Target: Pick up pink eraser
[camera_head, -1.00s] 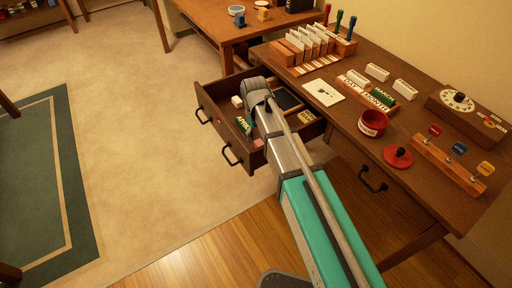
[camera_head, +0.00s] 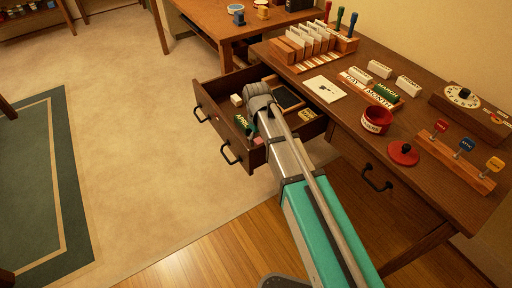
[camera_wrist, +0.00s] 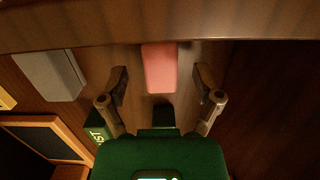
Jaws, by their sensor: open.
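The pink eraser (camera_wrist: 159,67) lies on the floor of the open desk drawer (camera_wrist: 250,90), close to a drawer wall, in the wrist view. In the head view only a small pink part of it (camera_head: 258,140) shows beside my arm. My gripper (camera_wrist: 160,80) is open and empty, with one finger on each side of the eraser's near end and a gap on both sides. In the head view my arm reaches down into the drawer and hides the fingers.
The drawer also holds a white block (camera_wrist: 50,75), a dark framed board (camera_wrist: 45,138) and a green lettered block (camera_head: 241,122). The drawer wall (camera_wrist: 160,25) runs just beyond the eraser. On the desktop stand a red cup (camera_head: 376,121) and a red lidded piece (camera_head: 403,153).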

